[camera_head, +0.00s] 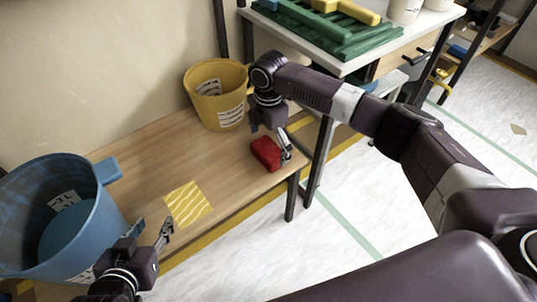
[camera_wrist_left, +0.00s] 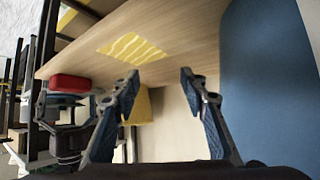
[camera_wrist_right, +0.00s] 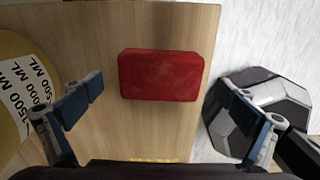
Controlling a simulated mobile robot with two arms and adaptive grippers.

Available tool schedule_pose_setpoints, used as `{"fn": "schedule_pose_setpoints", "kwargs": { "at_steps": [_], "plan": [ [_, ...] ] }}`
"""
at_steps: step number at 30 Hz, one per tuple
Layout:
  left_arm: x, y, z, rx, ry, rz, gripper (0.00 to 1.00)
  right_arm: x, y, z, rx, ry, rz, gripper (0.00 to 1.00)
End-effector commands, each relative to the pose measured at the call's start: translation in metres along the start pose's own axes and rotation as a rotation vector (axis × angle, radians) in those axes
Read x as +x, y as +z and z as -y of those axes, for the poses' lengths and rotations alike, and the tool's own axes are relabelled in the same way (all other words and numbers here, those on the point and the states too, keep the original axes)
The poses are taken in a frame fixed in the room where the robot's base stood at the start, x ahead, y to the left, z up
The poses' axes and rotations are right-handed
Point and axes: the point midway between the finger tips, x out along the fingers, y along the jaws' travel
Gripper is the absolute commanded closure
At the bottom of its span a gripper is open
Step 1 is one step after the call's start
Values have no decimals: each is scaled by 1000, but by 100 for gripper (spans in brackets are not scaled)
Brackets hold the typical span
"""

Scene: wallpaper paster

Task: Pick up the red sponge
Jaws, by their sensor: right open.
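The red sponge (camera_head: 265,153) lies on the wooden bench (camera_head: 140,160) near its right end. In the right wrist view the sponge (camera_wrist_right: 160,75) sits flat between and ahead of the two fingers. My right gripper (camera_head: 284,148) is open at the sponge, with a finger beside its right side; I cannot tell whether it touches. My left gripper (camera_head: 164,236) is open and empty near the front left of the bench. The sponge also shows at the left of the left wrist view (camera_wrist_left: 70,83).
A blue bucket (camera_head: 95,215) stands at the bench's left, and a yellow bucket (camera_head: 205,105) with labels stands behind the sponge. A yellow striped patch (camera_head: 187,203) marks the bench. A white table (camera_head: 350,65) with a green tray (camera_head: 330,45) stands at the back right.

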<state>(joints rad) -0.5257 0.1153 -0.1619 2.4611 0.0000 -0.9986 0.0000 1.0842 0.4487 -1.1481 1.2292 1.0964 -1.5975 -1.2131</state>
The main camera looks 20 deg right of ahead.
Motion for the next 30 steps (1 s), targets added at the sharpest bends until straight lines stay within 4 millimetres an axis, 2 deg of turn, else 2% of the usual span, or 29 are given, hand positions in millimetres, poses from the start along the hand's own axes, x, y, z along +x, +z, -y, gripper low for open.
{"fn": "schedule_pose_setpoints", "kwargs": {
  "at_steps": [3,9,19,30],
  "plan": [
    [4,-23,-3,1,7,-103,60,13,-1,1,0,-1,0,0],
    [3,-52,-7,1,14,-221,60,25,-1,1,0,1,0,0],
    [2,-58,-7,1,15,-244,60,26,-1,1,0,1,1,1],
    [2,-57,-7,1,15,-243,60,26,-1,1,1,0,1,41]
  ]
}}
